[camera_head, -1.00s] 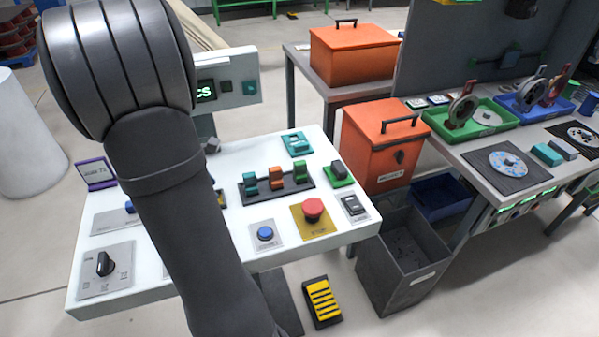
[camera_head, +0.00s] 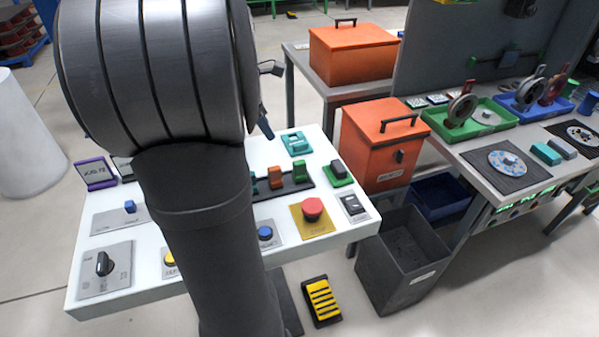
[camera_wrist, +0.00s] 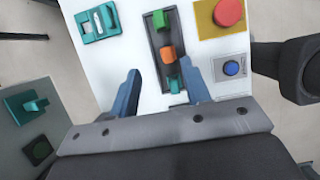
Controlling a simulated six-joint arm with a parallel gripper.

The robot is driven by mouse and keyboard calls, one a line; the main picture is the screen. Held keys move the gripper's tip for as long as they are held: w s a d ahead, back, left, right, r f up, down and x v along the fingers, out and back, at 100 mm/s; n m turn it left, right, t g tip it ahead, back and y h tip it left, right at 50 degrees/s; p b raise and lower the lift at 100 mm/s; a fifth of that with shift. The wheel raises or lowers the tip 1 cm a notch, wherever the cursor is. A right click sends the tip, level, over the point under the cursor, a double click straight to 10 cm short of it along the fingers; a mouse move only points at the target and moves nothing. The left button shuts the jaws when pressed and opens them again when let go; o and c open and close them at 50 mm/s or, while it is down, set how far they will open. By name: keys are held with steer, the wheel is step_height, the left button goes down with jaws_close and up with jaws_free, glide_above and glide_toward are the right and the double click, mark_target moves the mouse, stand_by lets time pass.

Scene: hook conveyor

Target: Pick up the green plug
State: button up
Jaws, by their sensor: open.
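The green plug (camera_head: 300,170) stands at the right end of a dark strip (camera_head: 289,188) on the white panel, beside an orange plug (camera_head: 276,177). In the wrist view the green plug (camera_wrist: 160,19) is at the strip's far end, with the orange plug (camera_wrist: 168,53) in the middle and a teal plug (camera_wrist: 174,85) nearest me. My gripper (camera_wrist: 161,67) is open and empty. Its blue fingers lie either side of the strip in the picture, the green plug beyond their tips. In the head view my arm hides most of the gripper and part of the strip.
A red button (camera_head: 313,208) on a yellow plate and a blue button (camera_head: 265,233) sit near the strip. A teal fixture (camera_head: 297,144) is behind it. A grey open bin (camera_head: 400,262) and an orange box (camera_head: 380,145) stand to the right.

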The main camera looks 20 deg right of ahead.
steer(key=d+r, duration=0.1)
glide_toward(299, 162)
steer(key=x, duration=0.5)
steer(key=shift+a, duration=0.15)
steer(key=shift+x, duration=2.7)
steer(key=shift+r, duration=0.15)
jaws_close()
